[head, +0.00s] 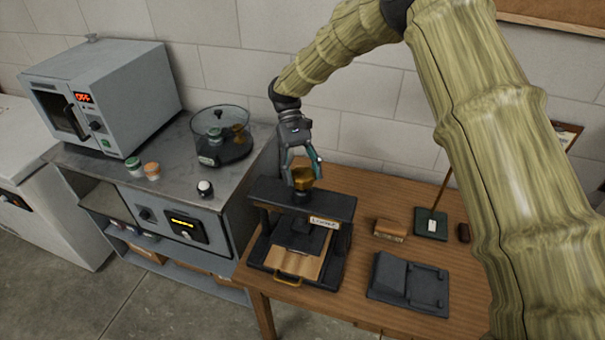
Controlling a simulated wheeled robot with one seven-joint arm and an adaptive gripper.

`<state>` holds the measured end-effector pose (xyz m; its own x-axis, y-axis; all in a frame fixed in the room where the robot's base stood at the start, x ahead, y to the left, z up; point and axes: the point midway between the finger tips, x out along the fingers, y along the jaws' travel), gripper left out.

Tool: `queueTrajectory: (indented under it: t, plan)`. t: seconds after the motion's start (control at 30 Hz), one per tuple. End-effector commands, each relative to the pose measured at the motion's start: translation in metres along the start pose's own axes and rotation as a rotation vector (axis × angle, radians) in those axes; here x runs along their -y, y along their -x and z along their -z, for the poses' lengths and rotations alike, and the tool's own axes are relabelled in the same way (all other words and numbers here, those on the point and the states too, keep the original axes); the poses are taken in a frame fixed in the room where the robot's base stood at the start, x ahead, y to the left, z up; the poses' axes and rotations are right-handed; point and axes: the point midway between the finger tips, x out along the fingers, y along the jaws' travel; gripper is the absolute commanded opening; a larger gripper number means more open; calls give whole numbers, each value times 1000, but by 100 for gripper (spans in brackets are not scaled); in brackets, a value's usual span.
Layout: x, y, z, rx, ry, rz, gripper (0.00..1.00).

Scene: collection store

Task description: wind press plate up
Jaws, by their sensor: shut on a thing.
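A black press (340,207) stands on the wooden table (390,300). Its brass-coloured knob (303,178) is on top, at the middle of the crossbeam. My gripper (303,172) points down from above and is shut on the knob, with a finger on each side. The dark press plate (300,238) shows under the beam, above a wooden board (287,266) with a handle at its front. From this angle I cannot tell how large the gap under the plate is.
Right of the press lie a small brown block (390,228), a dark stand (431,224) with a rod and a dark grey device (408,283). Left is a grey bench with an oven (105,95), a clear round container (222,135) and small jars. My arm covers the right side.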

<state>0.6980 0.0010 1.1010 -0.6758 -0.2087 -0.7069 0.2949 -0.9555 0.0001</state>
Motion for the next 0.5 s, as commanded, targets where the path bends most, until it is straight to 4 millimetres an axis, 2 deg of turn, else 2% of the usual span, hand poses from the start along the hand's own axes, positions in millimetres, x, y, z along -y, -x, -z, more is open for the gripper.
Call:
queueTrajectory:
  t: [0.5]
  plan:
    - [0, 0, 0, -1, 69, -69, 34]
